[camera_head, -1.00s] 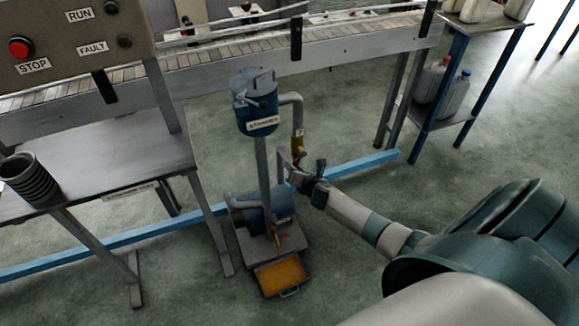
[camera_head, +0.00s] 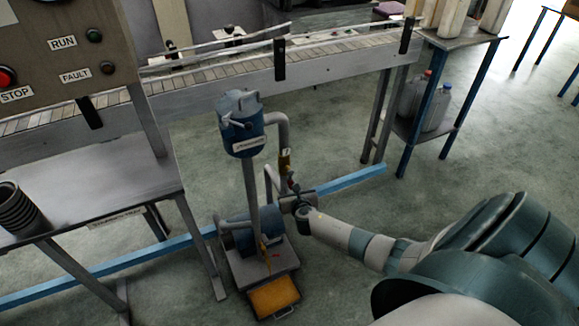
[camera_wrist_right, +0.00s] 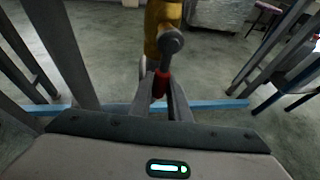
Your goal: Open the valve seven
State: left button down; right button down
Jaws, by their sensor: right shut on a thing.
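The yellow valve (camera_head: 285,161) sits on the grey pipe that comes down from the blue tank (camera_head: 240,125). A small pale mark shows on it, but I cannot read it. In the right wrist view the valve's yellow body (camera_wrist_right: 160,22) is at the top centre, with a grey round end and a red handle (camera_wrist_right: 161,84) pointing down. My right gripper (camera_head: 294,188) is just below and right of the valve. Its fingers (camera_wrist_right: 160,100) are shut on the red handle, one finger on each side. My left gripper is in neither view.
A blue pump (camera_head: 262,228) stands on a grey base behind a yellow-orange tray (camera_head: 275,297). A conveyor (camera_head: 330,62) runs behind, and a control panel (camera_head: 60,50) stands left. A grey bench (camera_head: 110,195) is at left, a shelf with jugs (camera_head: 425,103) at right.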

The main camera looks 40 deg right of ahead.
jog(key=shift+s+d, duration=0.1)
jog(key=c, duration=1.7)
grip_release()
jog(key=shift+o, duration=0.2)
